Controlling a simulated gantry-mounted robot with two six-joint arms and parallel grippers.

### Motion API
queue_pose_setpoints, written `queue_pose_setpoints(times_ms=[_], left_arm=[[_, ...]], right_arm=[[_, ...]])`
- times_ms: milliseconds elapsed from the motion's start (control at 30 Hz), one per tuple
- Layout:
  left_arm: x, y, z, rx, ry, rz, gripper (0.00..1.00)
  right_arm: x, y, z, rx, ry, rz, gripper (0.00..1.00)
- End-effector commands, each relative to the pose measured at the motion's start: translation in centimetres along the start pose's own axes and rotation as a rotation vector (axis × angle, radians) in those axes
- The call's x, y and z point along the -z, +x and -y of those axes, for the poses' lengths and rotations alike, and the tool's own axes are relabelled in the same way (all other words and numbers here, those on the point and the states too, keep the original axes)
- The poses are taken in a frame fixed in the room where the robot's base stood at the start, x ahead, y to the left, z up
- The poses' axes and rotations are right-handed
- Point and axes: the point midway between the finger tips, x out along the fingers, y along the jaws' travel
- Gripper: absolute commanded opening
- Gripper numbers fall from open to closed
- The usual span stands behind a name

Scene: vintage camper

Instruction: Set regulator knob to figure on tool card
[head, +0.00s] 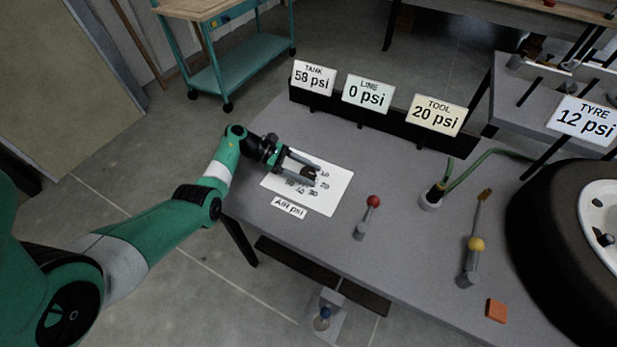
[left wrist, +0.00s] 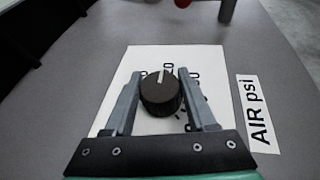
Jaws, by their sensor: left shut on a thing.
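The regulator knob (head: 309,173) is dark and round and sits on a white dial sheet (head: 338,187) on the bench. My left gripper (head: 316,171) is shut on it, with one finger on each side. In the left wrist view the knob (left wrist: 160,93) shows a white pointer line directed toward the picture's top; the figure by it is partly hidden and hard to read. The tool card (head: 436,115) reads "TOOL 20 psi". An "AIR psi" label (head: 289,207) lies beside the dial sheet. My right gripper is not in view.
Other cards read tank 58 psi (head: 313,78), line 0 psi (head: 368,94) and tyre 12 psi (head: 583,119). A red-knobbed lever (head: 373,202), a yellow-knobbed lever (head: 476,244), a green hose (head: 470,170) and an orange block (head: 497,311) are on the bench. A tyre (head: 545,240) stands right.

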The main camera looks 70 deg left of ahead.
Motion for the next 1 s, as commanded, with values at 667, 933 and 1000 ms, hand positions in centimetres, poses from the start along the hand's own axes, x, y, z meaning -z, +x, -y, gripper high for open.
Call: queue_pose_setpoints(times_ms=[667,933,1000], left_arm=[[-0.1,0.0,0.0,0.002,0.002,0.0,0.86],[-0.1,-1.1,-0.1,0.0,0.002,0.0,0.86],[-0.1,-2.4,-0.1,-0.002,0.001,0.0,0.86]], right_arm=[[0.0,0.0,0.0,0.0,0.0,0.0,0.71],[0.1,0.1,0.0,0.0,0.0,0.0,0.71],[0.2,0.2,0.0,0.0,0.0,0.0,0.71]])
